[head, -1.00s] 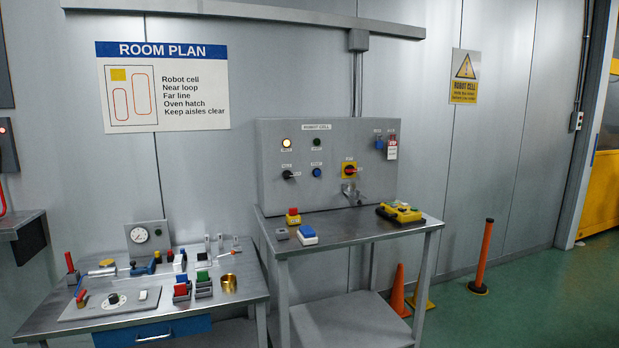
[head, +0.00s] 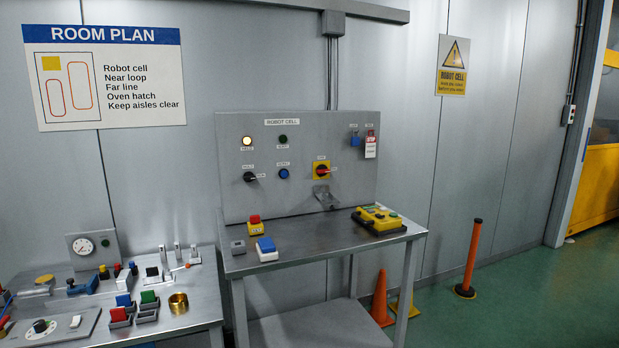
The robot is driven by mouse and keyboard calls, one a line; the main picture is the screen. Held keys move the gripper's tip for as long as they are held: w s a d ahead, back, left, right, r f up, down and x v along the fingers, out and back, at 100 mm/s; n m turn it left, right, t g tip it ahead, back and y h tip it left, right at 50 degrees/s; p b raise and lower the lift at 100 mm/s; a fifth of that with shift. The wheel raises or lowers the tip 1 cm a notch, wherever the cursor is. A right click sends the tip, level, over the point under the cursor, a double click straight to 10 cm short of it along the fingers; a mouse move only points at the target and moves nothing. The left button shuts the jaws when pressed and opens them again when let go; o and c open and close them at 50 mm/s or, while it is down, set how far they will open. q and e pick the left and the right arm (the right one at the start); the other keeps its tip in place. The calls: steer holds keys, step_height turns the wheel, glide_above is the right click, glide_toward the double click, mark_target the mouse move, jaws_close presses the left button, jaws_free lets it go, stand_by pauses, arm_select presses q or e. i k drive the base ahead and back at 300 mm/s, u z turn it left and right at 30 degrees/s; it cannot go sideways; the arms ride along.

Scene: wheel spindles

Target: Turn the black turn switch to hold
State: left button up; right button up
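The black turn switch (head: 249,177) sits on the left of the grey robot cell panel (head: 229,151), below the lit white lamp (head: 247,141) and left of a blue button (head: 284,174). Small labels stand above and to the right of it, too small to read surely. Its handle points towards the lower left. A red turn switch on a yellow plate (head: 322,170) is further right on the panel. Another black knob (head: 39,326) is on a plate on the left bench. Neither of my grippers is in view.
The panel stands at the back of a metal table (head: 310,238) holding a yellow pendant (head: 376,217), a blue-topped box (head: 267,248) and a red-topped yellow button box (head: 255,225). A cluttered bench (head: 200,312) is left. An orange cone (head: 381,300) and post (head: 470,258) are right.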

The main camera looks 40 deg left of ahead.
mark_target(249, 177)
steer(key=z, duration=0.25)
steer(key=i, duration=0.8)
steer(key=u, duration=0.4)
steer(key=i, duration=0.8)
steer(key=u, duration=0.7)
